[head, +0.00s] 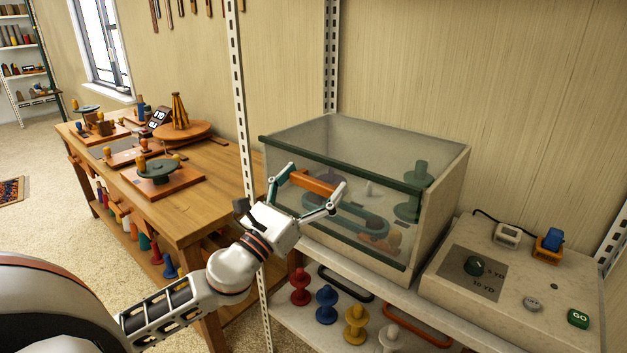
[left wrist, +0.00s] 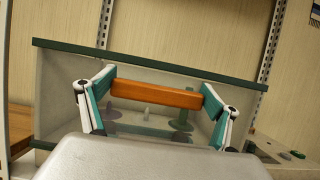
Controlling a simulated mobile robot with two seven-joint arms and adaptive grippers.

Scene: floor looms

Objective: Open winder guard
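The winder guard (head: 350,150) is a clear box-shaped cover with a dark green front edge, standing closed over the winder on a shelf. Its orange handle bar (head: 313,183) is on the front pane; it also shows in the left wrist view (left wrist: 155,96). My left gripper (head: 316,177) is spread wide in front of the pane, with one finger near each end of the bar. I cannot tell whether the fingers touch it. A green spool post (head: 415,183) and a green oval part show blurred through the pane. My right gripper is not in view.
A control panel with a dial (head: 477,266) and a green GO button (head: 578,318) sits right of the guard. Spools (head: 326,304) stand on the shelf below. A metal upright (head: 240,100) rises at the guard's left, by a wooden workbench (head: 190,205).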

